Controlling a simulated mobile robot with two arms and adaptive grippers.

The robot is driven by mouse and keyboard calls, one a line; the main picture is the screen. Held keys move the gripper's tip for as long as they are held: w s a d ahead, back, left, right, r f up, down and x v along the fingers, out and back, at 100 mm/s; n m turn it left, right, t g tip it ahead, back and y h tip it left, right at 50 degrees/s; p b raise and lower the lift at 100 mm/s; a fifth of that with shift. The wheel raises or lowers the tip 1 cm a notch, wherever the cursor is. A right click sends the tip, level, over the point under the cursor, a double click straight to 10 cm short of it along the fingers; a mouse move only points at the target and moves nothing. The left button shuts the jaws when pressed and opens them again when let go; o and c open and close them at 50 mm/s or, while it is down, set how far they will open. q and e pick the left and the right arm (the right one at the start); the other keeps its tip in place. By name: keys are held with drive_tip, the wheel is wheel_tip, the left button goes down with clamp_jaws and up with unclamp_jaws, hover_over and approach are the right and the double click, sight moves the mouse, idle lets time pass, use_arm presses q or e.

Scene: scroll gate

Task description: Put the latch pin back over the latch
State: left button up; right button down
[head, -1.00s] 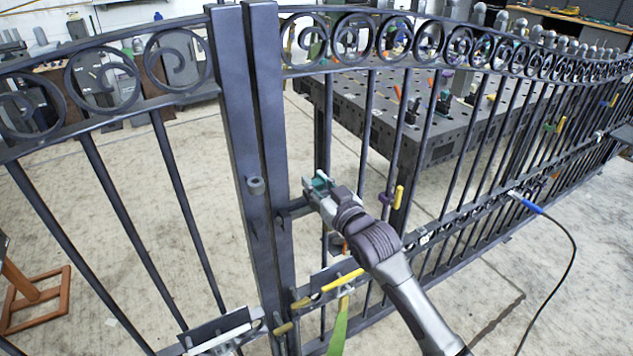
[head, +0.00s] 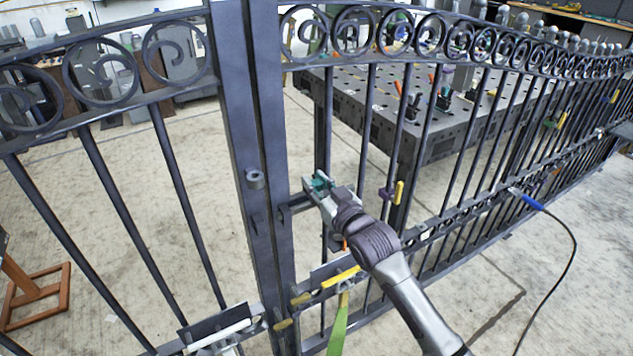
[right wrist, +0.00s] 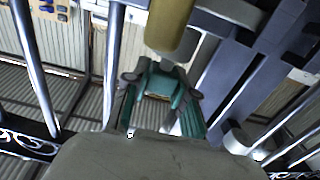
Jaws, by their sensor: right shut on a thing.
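The dark metal gate has two upright posts side by side in the head view, the left post (head: 238,150) and the right post (head: 270,150). A short round collar (head: 255,180) sits on the left post. A short dark bar (head: 297,205), seemingly the latch pin, juts from the right post toward my right gripper (head: 318,184). My right gripper is shut, with its teal fingers at this bar; its exact hold is partly hidden. In the right wrist view, the teal fingers (right wrist: 163,88) point at a blurred yellowish cylinder (right wrist: 172,28). My left gripper is not in view.
Yellow-handled clamps (head: 340,278) and a green strap (head: 338,330) are on the lower rail. A perforated steel table (head: 425,150) stands behind the bars. A blue-handled tool with a black cable (head: 530,203) is at right. The floor in front is mostly clear.

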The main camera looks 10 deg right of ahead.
drive_tip(key=shift+f, duration=0.2)
drive_tip(key=c, duration=0.9)
unclamp_jaws()
drive_tip(key=shift+o, duration=0.2)
drive_tip(key=v, duration=1.2)
